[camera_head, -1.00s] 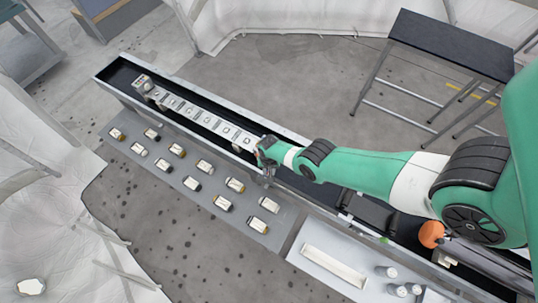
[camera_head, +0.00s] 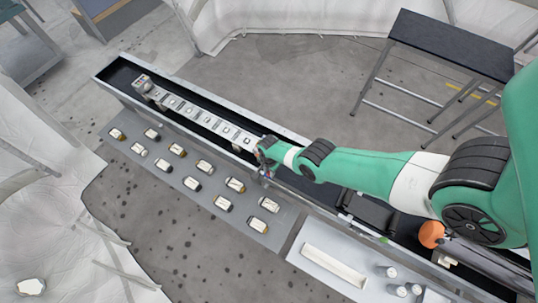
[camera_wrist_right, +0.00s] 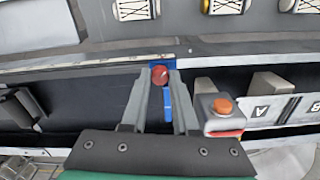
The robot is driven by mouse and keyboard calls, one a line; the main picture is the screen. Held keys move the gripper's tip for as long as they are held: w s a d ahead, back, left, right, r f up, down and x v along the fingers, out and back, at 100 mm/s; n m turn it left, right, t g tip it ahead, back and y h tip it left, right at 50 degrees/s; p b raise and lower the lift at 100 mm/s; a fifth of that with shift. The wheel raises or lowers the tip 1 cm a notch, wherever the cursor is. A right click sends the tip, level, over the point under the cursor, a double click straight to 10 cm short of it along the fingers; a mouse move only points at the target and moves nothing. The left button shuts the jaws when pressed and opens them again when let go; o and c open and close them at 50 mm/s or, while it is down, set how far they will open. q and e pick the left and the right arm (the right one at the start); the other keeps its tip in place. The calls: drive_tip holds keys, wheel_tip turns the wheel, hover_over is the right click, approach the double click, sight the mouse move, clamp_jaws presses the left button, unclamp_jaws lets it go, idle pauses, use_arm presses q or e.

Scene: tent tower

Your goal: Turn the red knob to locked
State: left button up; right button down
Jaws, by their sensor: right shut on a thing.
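The red knob (camera_wrist_right: 160,75) shows in the right wrist view, on a blue mount (camera_wrist_right: 168,105) at the edge of the long trough. It has a small light mark on its face. My right gripper (camera_wrist_right: 159,78) is shut on the knob, with one grey finger on each side of it. In the head view my right gripper (camera_head: 266,170) reaches the trough's near rim from the right, and the knob is too small to make out there. My left gripper is not in view.
An orange button on a grey box (camera_wrist_right: 222,106) sits just right of the fingers, beside lettered panels (camera_wrist_right: 262,112). A white tray (camera_head: 333,266) and bottles (camera_head: 397,290) are at the lower right.

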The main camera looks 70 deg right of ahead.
idle(0.3)
drive_tip(key=c, duration=0.7)
unclamp_jaws()
